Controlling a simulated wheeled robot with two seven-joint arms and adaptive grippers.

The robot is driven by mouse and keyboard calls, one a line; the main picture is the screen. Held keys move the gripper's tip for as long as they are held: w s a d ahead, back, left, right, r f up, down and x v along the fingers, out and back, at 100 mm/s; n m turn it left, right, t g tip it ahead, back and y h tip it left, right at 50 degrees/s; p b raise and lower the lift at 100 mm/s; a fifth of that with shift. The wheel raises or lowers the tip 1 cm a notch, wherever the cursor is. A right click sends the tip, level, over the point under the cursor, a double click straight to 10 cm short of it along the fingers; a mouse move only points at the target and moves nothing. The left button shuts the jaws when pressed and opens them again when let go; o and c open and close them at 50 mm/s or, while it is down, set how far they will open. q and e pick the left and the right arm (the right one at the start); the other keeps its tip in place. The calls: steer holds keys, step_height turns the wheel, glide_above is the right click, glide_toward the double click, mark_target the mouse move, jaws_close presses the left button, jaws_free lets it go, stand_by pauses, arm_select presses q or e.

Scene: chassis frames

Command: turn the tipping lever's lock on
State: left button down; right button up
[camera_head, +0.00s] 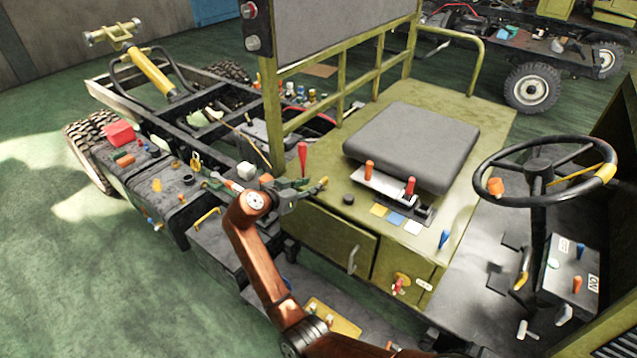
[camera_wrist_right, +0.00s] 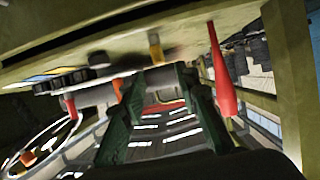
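A red-handled lever (camera_head: 302,157), which looks like the tipping lever, stands up at the left edge of the olive deck; its red handle (camera_wrist_right: 222,70) also shows in the right wrist view. A small yellow piece (camera_head: 322,184) sits beside its foot, perhaps the lock; what seems the same piece (camera_wrist_right: 155,47) lies just beyond my fingertips in the wrist view. My right gripper (camera_head: 300,190) is at the deck's left edge, close to the lever's foot. In the wrist view its dark green fingers (camera_wrist_right: 160,82) are apart, with nothing clearly between them. My left gripper is not in view.
A grey seat (camera_head: 415,145) and a panel with two orange-red levers (camera_head: 390,187) are to the right on the deck. A black knob (camera_head: 348,200) is near the front edge. Olive rails (camera_head: 340,100) rise behind the lever. The steering wheel (camera_head: 545,170) is far right.

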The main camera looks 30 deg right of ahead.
steer(key=v, duration=0.4)
stand_by(0.5)
